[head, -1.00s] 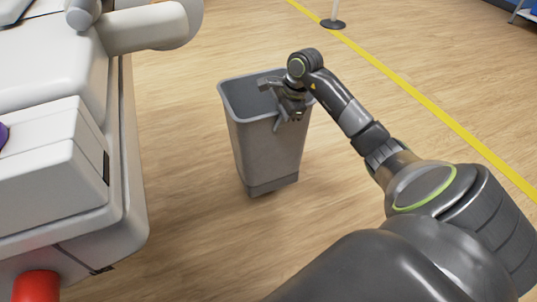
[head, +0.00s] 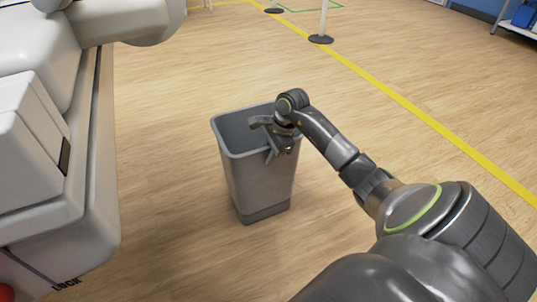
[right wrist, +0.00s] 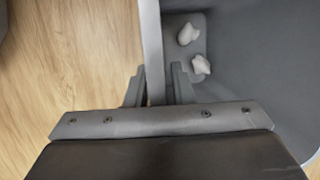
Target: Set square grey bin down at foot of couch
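The square grey bin (head: 258,185) is upright in the middle of the head view, over the wood floor. My right gripper (head: 272,143) is at its right rim. In the right wrist view the bin's rim (right wrist: 152,50) runs between the two fingers of the gripper (right wrist: 158,85), one finger inside the bin and one outside. The fingers are close on the rim. Two crumpled white pieces (right wrist: 194,48) lie in the bottom of the bin. Whether the bin's base touches the floor is hard to tell. My left gripper is not in view. The couch is not clearly identifiable.
A large white machine-like body (head: 85,180) stands along the left edge. A yellow line (head: 415,110) crosses the floor at the right. A post with a black base (head: 321,39) stands at the back. The floor around the bin is clear.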

